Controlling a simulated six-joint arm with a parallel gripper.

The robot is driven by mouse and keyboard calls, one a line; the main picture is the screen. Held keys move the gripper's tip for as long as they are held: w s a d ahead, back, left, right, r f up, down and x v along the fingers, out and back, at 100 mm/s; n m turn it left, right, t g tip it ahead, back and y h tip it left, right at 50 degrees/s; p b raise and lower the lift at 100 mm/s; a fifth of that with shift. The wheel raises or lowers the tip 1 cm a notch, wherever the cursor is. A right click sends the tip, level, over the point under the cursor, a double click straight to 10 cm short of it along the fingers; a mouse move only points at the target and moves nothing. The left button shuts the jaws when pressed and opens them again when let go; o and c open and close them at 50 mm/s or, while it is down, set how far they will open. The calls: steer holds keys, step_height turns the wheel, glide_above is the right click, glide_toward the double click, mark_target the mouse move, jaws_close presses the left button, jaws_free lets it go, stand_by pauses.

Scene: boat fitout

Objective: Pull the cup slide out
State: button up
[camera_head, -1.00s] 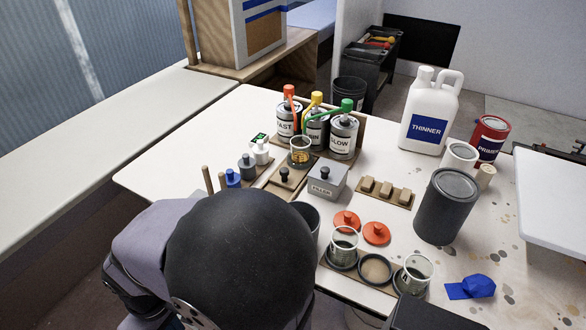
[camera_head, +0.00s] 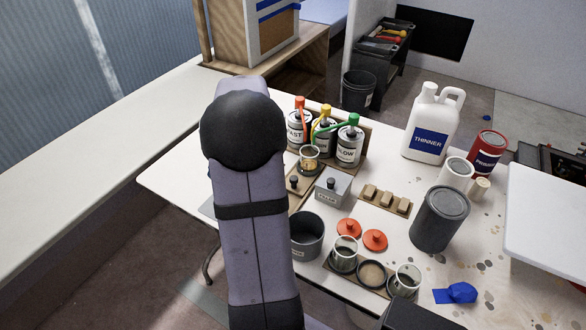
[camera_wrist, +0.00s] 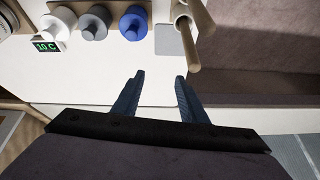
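The cup slide is a wooden board (camera_head: 298,196) with a dark knob (camera_head: 294,182), on the table in front of the pump cans in the head view. A clear cup (camera_head: 309,157) with amber liquid stands at its far end, below the pump spouts. My gripper (camera_wrist: 157,84) is open and empty in the wrist view, its two blue fingers over the white table edge. The slide and cup are not in the wrist view. In the head view my arm hides the gripper and the table left of the slide.
Three pump cans (camera_head: 324,139) stand behind the cup. A grey filler box (camera_head: 333,186) is close right of the slide. White, grey and blue bottles (camera_wrist: 133,22) and wooden sticks (camera_wrist: 190,32) in a holder are ahead of my fingers. A grey bucket (camera_head: 307,236) is nearer.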

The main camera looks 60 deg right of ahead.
steer(key=s+d+m+h+p, duration=0.1)
steer(key=s+d+m+p, duration=0.1)
steer(key=s+d, duration=0.6)
steer(key=m+g+p, duration=0.1)
glide_above(294, 178)
steer(key=s, duration=0.3)
step_height(294, 178, down, 5)
steer(key=shift+h, duration=0.4)
steer(key=shift+w+a+p+x, duration=0.15)
steer(key=shift+p+x, duration=0.15)
steer(key=shift+x, duration=0.85)
steer(key=shift+w+a+p+x, duration=0.15)
steer(key=shift+p+x, duration=0.2)
steer(key=shift+x, duration=0.85)
steer(key=shift+a+p+x, duration=0.15)
steer(key=shift+p+x, duration=0.15)
steer(key=shift+x, duration=0.85)
jaws_close()
